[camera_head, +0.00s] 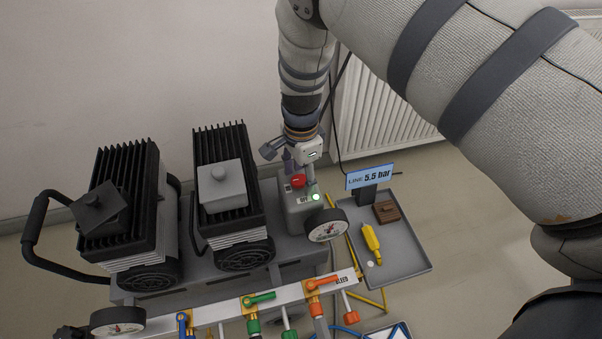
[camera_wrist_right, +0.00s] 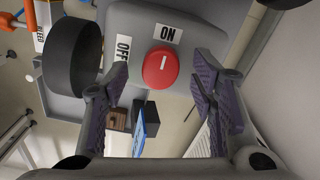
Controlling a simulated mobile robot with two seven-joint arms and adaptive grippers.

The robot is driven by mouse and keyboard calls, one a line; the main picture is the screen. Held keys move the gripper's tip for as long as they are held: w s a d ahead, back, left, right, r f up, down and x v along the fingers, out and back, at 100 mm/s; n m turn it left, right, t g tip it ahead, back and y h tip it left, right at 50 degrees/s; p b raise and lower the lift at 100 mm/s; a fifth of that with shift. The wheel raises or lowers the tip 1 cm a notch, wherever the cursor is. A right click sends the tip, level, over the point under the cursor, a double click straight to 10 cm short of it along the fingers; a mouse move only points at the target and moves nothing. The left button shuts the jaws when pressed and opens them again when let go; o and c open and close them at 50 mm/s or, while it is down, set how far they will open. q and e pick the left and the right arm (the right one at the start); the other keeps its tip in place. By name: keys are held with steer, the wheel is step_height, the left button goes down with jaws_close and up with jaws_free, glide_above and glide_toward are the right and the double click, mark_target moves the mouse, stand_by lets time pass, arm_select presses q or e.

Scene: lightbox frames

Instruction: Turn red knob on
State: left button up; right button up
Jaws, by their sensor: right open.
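The red knob (camera_head: 298,181) is on top of the grey control box (camera_head: 296,214) at the right end of the compressor. In the right wrist view the round red knob (camera_wrist_right: 161,70) carries a short white mark that points up toward the ON label (camera_wrist_right: 168,35). The OFF label (camera_wrist_right: 123,50) is to its left. My right gripper (camera_head: 300,168) is above the box. Its two purple fingers (camera_wrist_right: 162,82) are open, one on each side of the knob in the wrist view, with gaps between. I cannot tell their exact height. My left gripper is out of view.
A blue "LINE 5.5 bar" display (camera_head: 370,177) stands by a grey tray (camera_head: 418,262). Coloured valves line a bar in front. Two finned black units stand at left.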

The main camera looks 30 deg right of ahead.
mark_target(301, 178)
step_height(301, 178, up, 12)
stand_by(0.3)
